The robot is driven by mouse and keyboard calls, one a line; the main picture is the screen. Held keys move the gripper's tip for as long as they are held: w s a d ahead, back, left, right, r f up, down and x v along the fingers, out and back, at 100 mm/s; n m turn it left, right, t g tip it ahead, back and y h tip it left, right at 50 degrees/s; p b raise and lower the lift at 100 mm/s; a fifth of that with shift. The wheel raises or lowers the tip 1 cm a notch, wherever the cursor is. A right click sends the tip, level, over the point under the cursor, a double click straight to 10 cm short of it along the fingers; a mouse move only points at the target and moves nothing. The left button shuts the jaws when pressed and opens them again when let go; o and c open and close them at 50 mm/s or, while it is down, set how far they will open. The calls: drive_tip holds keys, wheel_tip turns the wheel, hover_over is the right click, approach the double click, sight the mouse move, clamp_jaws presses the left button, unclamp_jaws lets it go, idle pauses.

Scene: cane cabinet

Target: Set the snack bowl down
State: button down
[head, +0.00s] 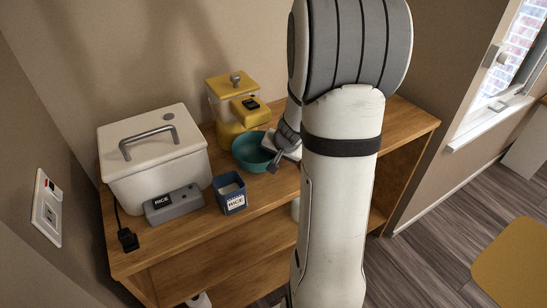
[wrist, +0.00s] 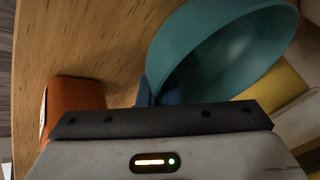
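The snack bowl (head: 254,151) is teal and round. In the head view it is at or just above the wooden cabinet top, left of my gripper (head: 280,157). I cannot tell whether the bowl's base touches the wood.
A blue rice box (head: 231,196), a grey rice device (head: 174,205), a white lidded cooker (head: 153,165) and a yellow dispenser (head: 232,131) stand close by. An orange object (wrist: 75,103) is beside my gripper in the wrist view. Bare wood (wrist: 90,35) lies left of the bowl there.

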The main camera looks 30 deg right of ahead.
drive_tip(key=shift+f, duration=0.2)
drive_tip(key=c, duration=1.6)
unclamp_jaws()
drive_tip(key=shift+r, duration=0.1)
drive_tip(key=shift+r, duration=0.2)
drive_tip(key=p+v, duration=0.3)
drive_tip(key=v, duration=0.8)
drive_tip(key=s+a+r+n+g, duration=0.1)
drive_tip(key=s+a+r+n, duration=0.1)
drive_tip(key=s+a, duration=0.3)
drive_tip(key=s+a+r+n+g, duration=0.1)
drive_tip(key=s+a+r+n, duration=0.1)
drive_tip(key=s+a+n, duration=0.2)
drive_tip(key=s+a+r+n+g, duration=0.1)
drive_tip(key=s+a+r+n, duration=0.1)
drive_tip(key=s+a, duration=0.4)
drive_tip(key=shift+a+n, duration=0.7)
drive_tip(key=shift+a, duration=0.25)
